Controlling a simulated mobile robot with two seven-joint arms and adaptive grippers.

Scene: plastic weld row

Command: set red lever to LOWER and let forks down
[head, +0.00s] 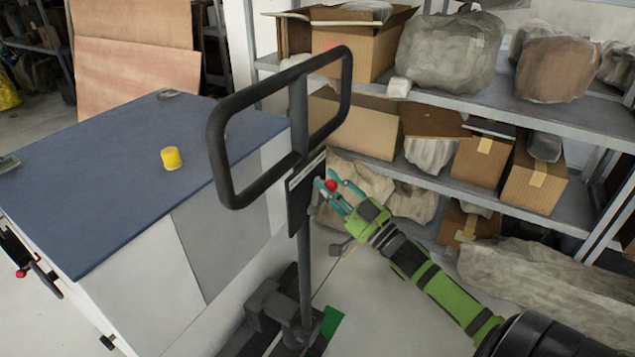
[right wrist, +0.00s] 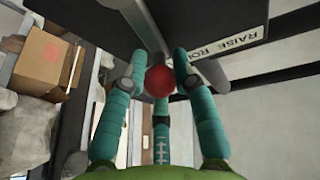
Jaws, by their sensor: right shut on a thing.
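A pallet jack stands in the middle of the head view, with a black loop handle (head: 215,150) on an upright post. A dark plate with a white label strip (head: 306,170) is fixed on the post below the loop. The red lever knob (head: 331,185) sits beside this plate. My right gripper (head: 333,188) is shut on the red knob. In the right wrist view its teal fingers surround the red knob (right wrist: 159,82), and part of the label (right wrist: 228,40) reads "RAISE". The forks are mostly hidden behind the jack's base (head: 275,315). My left gripper is not in view.
A cabinet with a blue top (head: 110,180) stands close on the left, with a yellow cylinder (head: 172,158) on it. Metal shelving (head: 520,105) with boxes and wrapped bundles stands behind and right. Some bare floor (head: 360,290) shows beside the jack.

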